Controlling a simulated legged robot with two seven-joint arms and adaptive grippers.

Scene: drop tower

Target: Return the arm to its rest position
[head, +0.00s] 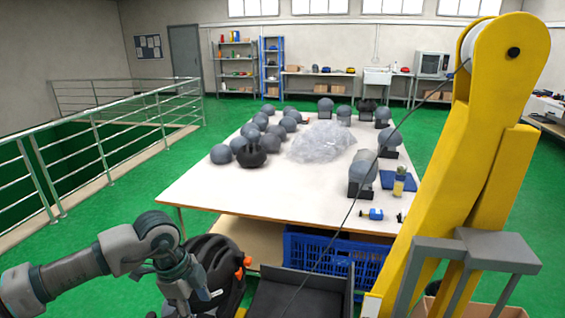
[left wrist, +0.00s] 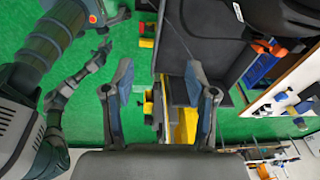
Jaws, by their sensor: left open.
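My left arm (head: 130,250) comes in from the lower left in the head view, bent at the elbow, with its wrist end running down to the bottom edge. The fingertips cannot be made out there. In the left wrist view my left gripper (left wrist: 160,85) has its two fingers spread wide apart with nothing between them. Behind the gap are green floor, a dark panel and yellow parts. My right gripper is not clearly seen in either view.
A black rounded object with orange knobs (head: 222,272) sits close beside my left wrist. A white table (head: 290,190) holds grey headforms and clear plastic. A blue crate (head: 325,250) is under it. A yellow tower (head: 470,150) stands right; railings (head: 120,140) stand left.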

